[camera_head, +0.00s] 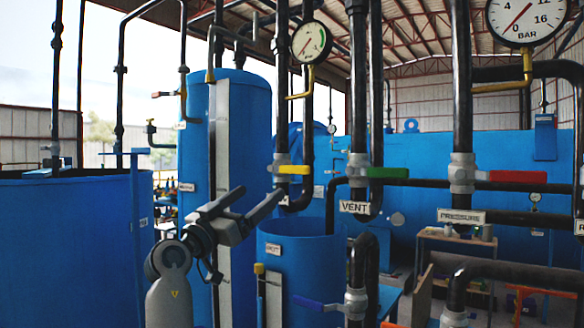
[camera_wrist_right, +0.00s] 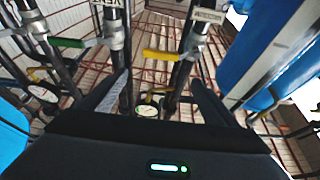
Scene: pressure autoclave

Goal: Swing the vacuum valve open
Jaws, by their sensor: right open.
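The yellow lever (camera_head: 293,170) sits on a grey valve body (camera_head: 282,165) on a black vertical pipe and points right. I take it for the vacuum valve's handle; its label (camera_head: 284,200) is mostly hidden behind my gripper. My right gripper (camera_head: 262,191) is open and empty, in front of and just below left of the lever, its fingers pointing up right. In the right wrist view the yellow lever (camera_wrist_right: 163,56) shows beyond and between the two spread fingers (camera_wrist_right: 158,82), apart from them. My left gripper is not in view.
A green lever (camera_head: 388,173) over the VENT label and a red lever (camera_head: 515,176) over the PRESSURE label stand to the right. A blue lever (camera_head: 312,303) is low down. A blue tank (camera_head: 290,245) stands below. Gauges (camera_head: 311,41) hang above.

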